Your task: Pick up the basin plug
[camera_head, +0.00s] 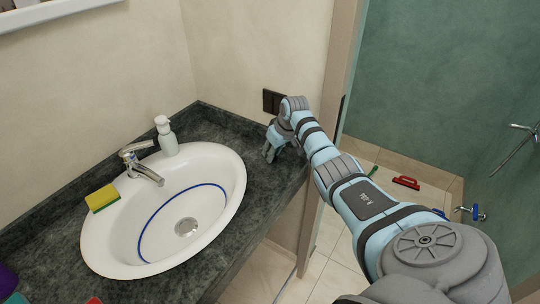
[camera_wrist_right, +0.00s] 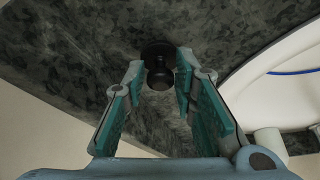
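The basin plug (camera_wrist_right: 158,68) is black, with a round disc and a knob, and lies on the dark stone counter in the right wrist view. My right gripper (camera_wrist_right: 159,72) is open, with a fingertip on either side of the plug's knob. There seems to be a gap between fingertips and knob, so it is not gripped. In the head view the right gripper (camera_head: 270,150) is low over the counter's right part, beside the basin, and the plug cannot be made out there. My left gripper is not in view.
The white oval basin (camera_head: 98,236) with a blue line sits left of the right gripper. A chrome tap (camera_head: 138,162), a white soap dispenser (camera_head: 166,136) and a yellow-green sponge (camera_head: 102,197) are at its back. A wall (camera_head: 270,60) rises behind the counter (camera_head: 262,205); a door frame stands right.

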